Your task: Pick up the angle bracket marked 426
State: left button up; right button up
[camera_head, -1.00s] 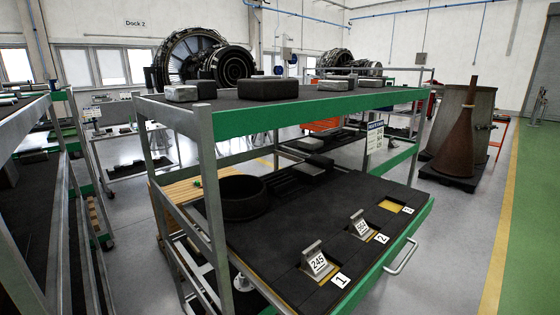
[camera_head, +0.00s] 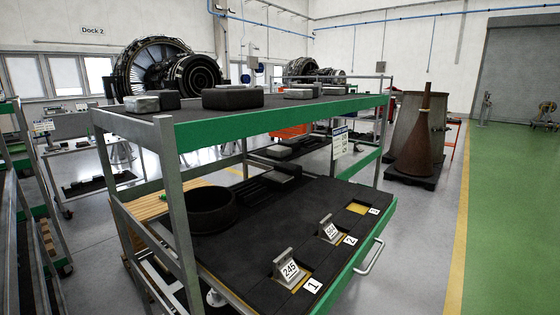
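Two grey angle brackets stand on the dark foam of the lower shelf (camera_head: 240,245) of a green-edged cart. The nearer bracket (camera_head: 289,268) is marked 245 and stands beside label 1. The farther bracket (camera_head: 328,231) is beside label 2; its number is small and looks like 564 or 504. Beside label 3 (camera_head: 374,211) is a bare yellow recess (camera_head: 356,209) with no bracket on it. No bracket marked 426 can be read in this view. Neither of my grippers is in view.
A dark round ring (camera_head: 211,209) and grey blocks (camera_head: 283,172) lie on the lower shelf. The upper shelf (camera_head: 280,112) overhangs it, with metal posts. A handle (camera_head: 370,258) sticks out at right. A brown cone (camera_head: 414,140) stands behind. Floor at right is clear.

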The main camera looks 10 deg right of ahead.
aim_at(356, 148)
jog(key=i+l+u, duration=0.3)
jog(key=l, duration=1.15)
jog(key=l+u, duration=0.3)
jog(key=l, duration=1.1)
jog(key=i+l+u, duration=0.4)
jog(key=l, duration=1.05)
jog(key=i+l+u, duration=0.1)
jog(key=l+u, duration=0.25)
jog(key=l, duration=1.15)
jog(key=l+u, duration=0.4)
jog(key=l, duration=1.1)
